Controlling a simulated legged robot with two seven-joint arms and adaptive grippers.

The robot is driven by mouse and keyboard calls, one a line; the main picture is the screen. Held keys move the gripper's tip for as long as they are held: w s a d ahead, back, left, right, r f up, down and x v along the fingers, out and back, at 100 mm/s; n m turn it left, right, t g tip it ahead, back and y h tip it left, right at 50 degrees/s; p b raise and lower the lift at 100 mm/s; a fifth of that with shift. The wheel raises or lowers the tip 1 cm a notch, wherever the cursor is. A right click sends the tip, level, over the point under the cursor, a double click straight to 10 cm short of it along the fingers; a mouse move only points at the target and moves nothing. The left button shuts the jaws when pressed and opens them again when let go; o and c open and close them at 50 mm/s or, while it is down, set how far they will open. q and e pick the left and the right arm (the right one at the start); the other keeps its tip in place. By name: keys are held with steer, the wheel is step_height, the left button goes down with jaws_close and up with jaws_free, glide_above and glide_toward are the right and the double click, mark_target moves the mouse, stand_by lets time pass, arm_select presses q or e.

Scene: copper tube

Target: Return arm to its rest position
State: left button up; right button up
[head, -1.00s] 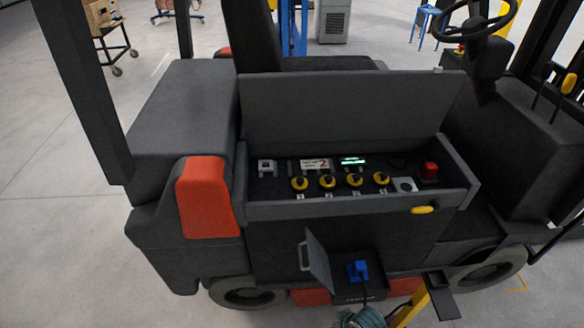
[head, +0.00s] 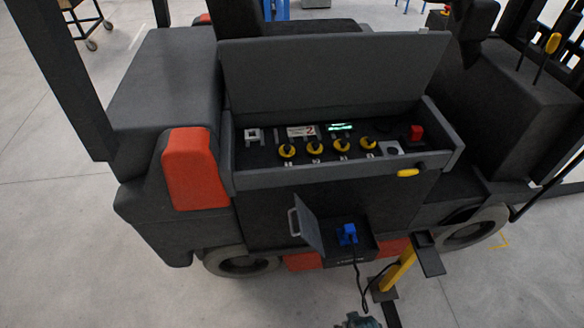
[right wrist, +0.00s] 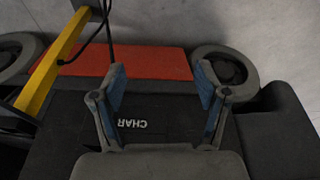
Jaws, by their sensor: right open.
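My right gripper (right wrist: 160,88) is open and empty in the right wrist view, its two blue-padded fingers spread apart. Beyond them lies the dark front of the charging box with the letters "CHAR" (right wrist: 132,124) upside down. In the head view neither gripper can be made out. A blue plug (head: 347,234) sits in the low charging box (head: 350,256) on the vehicle's side, with a black cable (head: 361,289) hanging down from it. The box's small grey flap (head: 306,223) stands open.
The dark vehicle has an open control panel (head: 256,179) with several yellow knobs and a red button (head: 416,132). A yellow post (head: 398,269) with a dark plate stands beside the charging box. A teal thing (head: 358,321) is cut off at the bottom edge. Clear floor (head: 505,290) lies to the right.

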steer(key=s+f+g, duration=0.1)
steer(key=s+f, duration=0.3)
steer(key=f, duration=0.5)
steer(key=s+f, duration=0.3)
steer(key=f, duration=0.7)
arm_select(q)
steer(key=s, duration=0.1)
steer(key=s+f, duration=0.1)
steer(key=s, duration=0.2)
steer(key=shift+s+a+f, duration=0.15)
steer(key=shift+a+f, duration=0.2)
steer(key=shift+a, duration=0.05)
arm_select(e)
steer(key=s+d+f, duration=0.3)
steer(key=s+f, duration=0.7)
steer(key=s, duration=0.4)
steer(key=shift+d+g, duration=0.2)
steer(key=shift+g, duration=0.2)
